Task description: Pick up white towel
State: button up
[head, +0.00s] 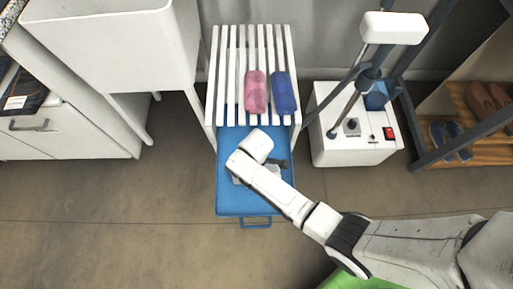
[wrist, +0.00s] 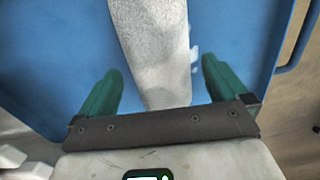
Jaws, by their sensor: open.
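The white towel (wrist: 158,50) lies in the blue drawer (wrist: 60,60), long and narrow in the wrist view, running from the top edge down between my fingers. My gripper (wrist: 160,80) is open, with one green finger on each side of the towel's near end. A gap shows between each finger and the towel, and the jaws are not closed on it. In the head view the pulled-out blue drawer (head: 243,203) is under my arm, which hides most of what lies inside.
A white slatted rack (head: 224,75) above the drawer bears a pink rolled towel (head: 255,92) and a blue rolled towel (head: 284,92). A white steamer-like machine (head: 340,150) stands to the right, a white basin (head: 110,45) to the left. Floor in front is clear.

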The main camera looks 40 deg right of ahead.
jog(key=shift+f+b, duration=0.35)
jog(key=shift+f, duration=1.1)
jog(key=shift+c, duration=0.2)
jog(key=c, duration=0.9)
jog(key=shift+o, duration=0.2)
